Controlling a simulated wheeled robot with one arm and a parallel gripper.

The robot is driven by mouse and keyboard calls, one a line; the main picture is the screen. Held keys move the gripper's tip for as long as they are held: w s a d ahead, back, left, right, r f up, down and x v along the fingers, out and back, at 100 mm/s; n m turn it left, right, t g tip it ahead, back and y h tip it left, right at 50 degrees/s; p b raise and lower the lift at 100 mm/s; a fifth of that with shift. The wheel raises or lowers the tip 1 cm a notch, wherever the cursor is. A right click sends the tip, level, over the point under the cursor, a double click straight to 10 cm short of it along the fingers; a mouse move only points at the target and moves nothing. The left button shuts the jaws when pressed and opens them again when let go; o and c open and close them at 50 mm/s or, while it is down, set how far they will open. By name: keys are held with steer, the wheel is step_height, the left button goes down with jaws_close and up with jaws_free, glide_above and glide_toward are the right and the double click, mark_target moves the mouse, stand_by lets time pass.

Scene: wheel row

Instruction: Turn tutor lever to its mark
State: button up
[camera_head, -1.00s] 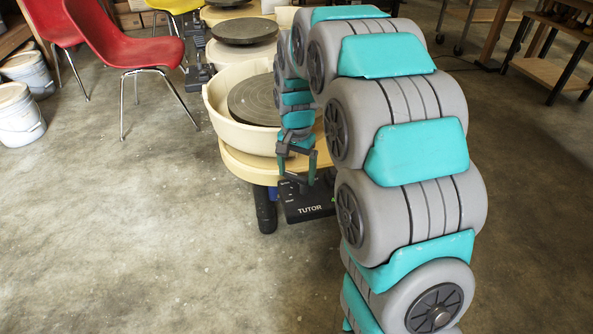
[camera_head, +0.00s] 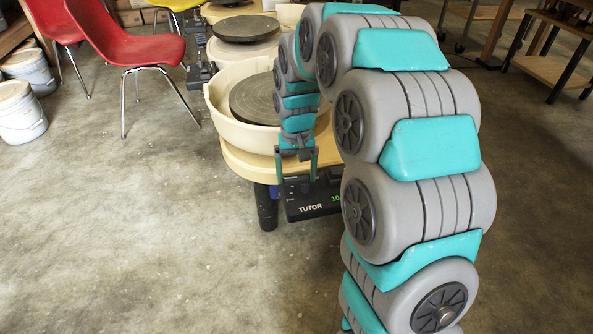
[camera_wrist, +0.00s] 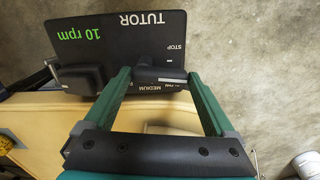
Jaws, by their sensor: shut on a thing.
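The black tutor panel (camera_wrist: 120,38) appears upside down in the wrist view, with the word TUTOR and a green "10 rpm" readout. It also shows low beside the nearest wheel in the head view (camera_head: 311,210). A dark lever (camera_wrist: 158,74) lies between the fingers of my gripper (camera_wrist: 158,70), which is shut on it. STOP is printed above the lever and MEDIUM below, beside another small label; the fingers partly cover the print. In the head view my gripper (camera_head: 297,178) points down at the panel, and the lever is not clear there.
The nearest potter's wheel has a cream basin (camera_head: 225,115) and a grey wheel head (camera_head: 255,98) on a tan table. More wheels stand behind it. Red chairs (camera_head: 140,57) and white buckets (camera_head: 20,113) stand at the left. The concrete floor in front is clear.

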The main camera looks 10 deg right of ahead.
mark_target(297, 178)
steer(key=shift+s+n, duration=0.2)
steer(key=shift+n, duration=0.4)
steer(key=o, duration=1.1)
steer(key=shift+c, duration=0.2)
step_height(297, 178, up, 8)
steer(key=shift+f, duration=0.1)
